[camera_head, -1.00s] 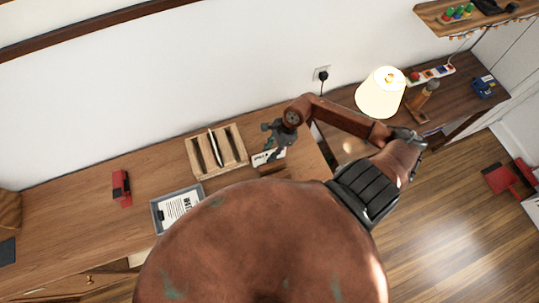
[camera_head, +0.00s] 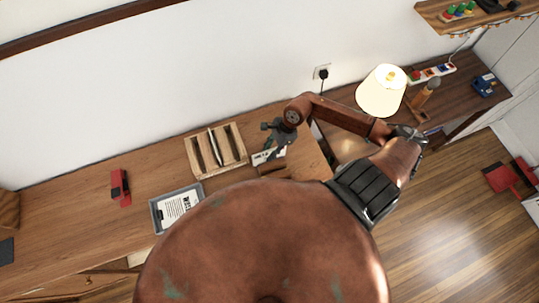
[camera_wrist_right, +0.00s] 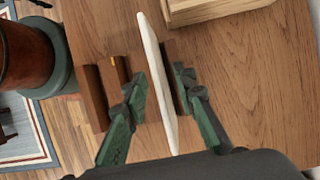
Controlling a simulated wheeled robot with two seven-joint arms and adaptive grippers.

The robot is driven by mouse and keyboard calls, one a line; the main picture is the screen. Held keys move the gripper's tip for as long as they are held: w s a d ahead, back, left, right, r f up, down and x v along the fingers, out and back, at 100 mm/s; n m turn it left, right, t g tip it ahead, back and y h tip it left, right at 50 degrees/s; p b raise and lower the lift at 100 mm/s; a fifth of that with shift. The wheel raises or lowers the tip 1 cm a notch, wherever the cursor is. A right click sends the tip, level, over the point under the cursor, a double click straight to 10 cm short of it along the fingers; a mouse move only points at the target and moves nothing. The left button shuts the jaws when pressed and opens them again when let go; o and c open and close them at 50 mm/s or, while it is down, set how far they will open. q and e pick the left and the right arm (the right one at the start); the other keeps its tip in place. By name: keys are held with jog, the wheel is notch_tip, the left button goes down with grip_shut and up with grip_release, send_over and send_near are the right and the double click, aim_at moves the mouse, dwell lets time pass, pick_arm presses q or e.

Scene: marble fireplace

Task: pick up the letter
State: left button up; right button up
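The letter (camera_head: 262,158) is a thin white piece standing in a small dark brown wooden holder (camera_head: 274,171) at the right part of the desk. In the right wrist view the letter (camera_wrist_right: 157,85) shows nearly edge-on, as a long pale strip. My right gripper (camera_wrist_right: 161,84) is open, with one green finger on each side of the letter and a gap to each. In the head view the right gripper (camera_head: 272,140) is over the letter and hides part of it. My left gripper is not in view.
A wooden tray (camera_head: 235,133) with compartments stands left of the letter. A lit lamp (camera_head: 380,92) stands at the right. The wall is close behind.

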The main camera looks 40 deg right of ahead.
jog(key=shift+c, duration=0.2)
grip_shut()
dwell(0.5)
